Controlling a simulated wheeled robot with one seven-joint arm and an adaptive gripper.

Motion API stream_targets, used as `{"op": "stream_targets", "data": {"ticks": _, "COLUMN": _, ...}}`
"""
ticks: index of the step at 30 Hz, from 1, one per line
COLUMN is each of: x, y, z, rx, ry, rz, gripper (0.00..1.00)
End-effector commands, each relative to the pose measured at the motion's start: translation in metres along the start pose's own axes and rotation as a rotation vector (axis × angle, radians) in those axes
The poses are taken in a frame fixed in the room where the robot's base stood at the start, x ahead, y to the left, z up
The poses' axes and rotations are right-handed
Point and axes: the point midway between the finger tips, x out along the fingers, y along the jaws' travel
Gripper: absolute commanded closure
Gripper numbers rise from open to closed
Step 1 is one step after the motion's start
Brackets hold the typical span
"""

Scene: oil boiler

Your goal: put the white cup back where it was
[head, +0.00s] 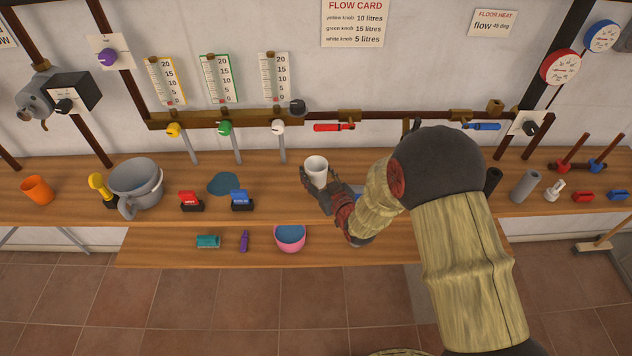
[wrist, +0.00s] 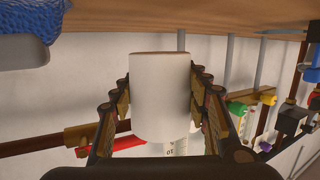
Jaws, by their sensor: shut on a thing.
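The white cup (head: 316,168) is upright in the head view, held over the upper wooden bench right of the blue puddle. My gripper (head: 322,184) is shut on the white cup, with its fingers around the sides. In the wrist view the white cup (wrist: 161,97) fills the middle, between the two fingers of my gripper (wrist: 160,110). The picture there appears turned over, with the bench at the top. Whether the cup's base touches the bench cannot be told.
A pink bowl (head: 289,238) is on the lower shelf. A red lever (head: 333,127) is behind.

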Motion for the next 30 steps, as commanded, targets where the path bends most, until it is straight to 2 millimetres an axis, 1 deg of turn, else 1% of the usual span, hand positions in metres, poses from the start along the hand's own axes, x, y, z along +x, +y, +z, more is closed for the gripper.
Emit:
{"op": "stream_targets", "data": {"ticks": 4, "x": 0.007, "y": 0.006, "z": 0.010, "rx": 0.001, "ry": -0.001, "rz": 0.001, "gripper": 1.00}}
{"op": "stream_targets", "data": {"ticks": 7, "x": 0.011, "y": 0.005, "z": 0.027, "rx": 0.001, "ry": -0.002, "rz": 0.000, "gripper": 1.00}}
{"op": "stream_targets", "data": {"ticks": 10, "x": 0.013, "y": 0.005, "z": 0.039, "rx": 0.000, "ry": 0.000, "rz": 0.000, "gripper": 1.00}}
{"op": "stream_targets", "data": {"ticks": 18, "x": 0.013, "y": 0.005, "z": 0.038, "rx": 0.000, "ry": 0.000, "rz": 0.000, "gripper": 1.00}}
{"op": "stream_targets", "data": {"ticks": 22, "x": 0.014, "y": 0.004, "z": 0.042, "rx": 0.000, "ry": 0.000, "rz": 0.000, "gripper": 1.00}}
{"op": "stream_targets", "data": {"ticks": 23, "x": 0.013, "y": 0.004, "z": 0.042, "rx": 0.000, "ry": 0.000, "rz": 0.000, "gripper": 0.54}}
{"op": "stream_targets", "data": {"ticks": 30, "x": 0.013, "y": 0.004, "z": 0.041, "rx": 0.000, "ry": 0.000, "rz": 0.000, "gripper": 0.40}}
